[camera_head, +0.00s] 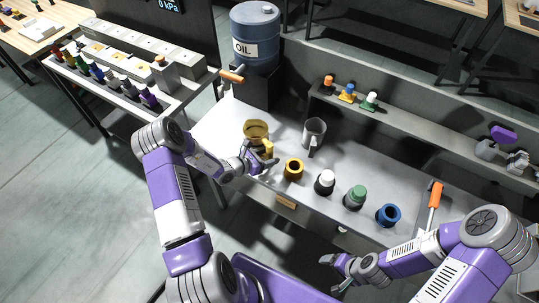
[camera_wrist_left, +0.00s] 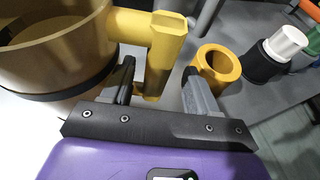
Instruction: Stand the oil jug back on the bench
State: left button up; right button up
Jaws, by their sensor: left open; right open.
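A tan jug with a dark lower band and a yellow handle (camera_head: 256,130) stands upright on the bench (camera_head: 225,128), below the oil drum. In the left wrist view the jug (camera_wrist_left: 60,45) fills the upper left. My left gripper (camera_head: 265,160) is open at the jug. In the left wrist view its fingers (camera_wrist_left: 160,88) stand on either side of the yellow handle, not closed on it. My right gripper (camera_head: 338,272) is open and empty in front of the bench's front edge.
An OIL drum (camera_head: 255,40) with an orange-handled tap stands behind the jug. A grey mug (camera_head: 314,132) stands to the right. A yellow ring (camera_head: 293,169), a white-topped pot (camera_head: 325,182), a green-topped pot (camera_head: 355,197) and a blue ring (camera_head: 388,215) line the front.

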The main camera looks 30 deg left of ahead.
pick_arm(q)
jog(key=shift+p+v, duration=1.45)
jog(key=shift+v, duration=2)
jog(key=shift+r, duration=0.1)
jog(key=shift+s, duration=0.1)
jog(key=v, duration=0.7)
jog(key=shift+s+r, duration=0.1)
jog(key=shift+s, duration=0.05)
